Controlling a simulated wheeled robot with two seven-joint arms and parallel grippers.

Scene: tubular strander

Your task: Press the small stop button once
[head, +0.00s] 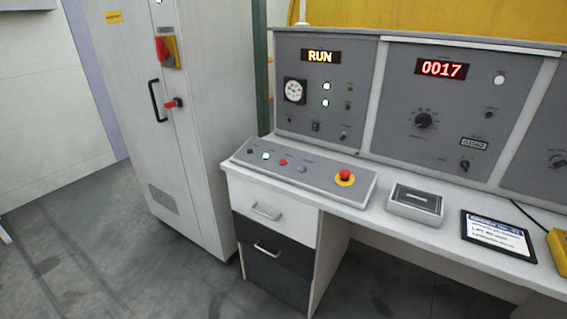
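A small red button (283,162) sits on the sloped button panel (322,182) at the front of the desk; it looks like the small stop button, but its label is too small to read. A lit green button (265,156) is just left of it and a grey-blue button (302,168) just right of it. A larger red mushroom button (344,174) on a yellow disc is at the panel's right end. The upright console's display (320,56) reads RUN. Neither of my grippers is in view.
A tall grey cabinet (190,120) with a red switch (162,50) stands left of the desk. A grey box (416,204) and a tablet (497,234) lie on the desk right of the panel. Drawers (268,232) are below. The floor in front is clear.

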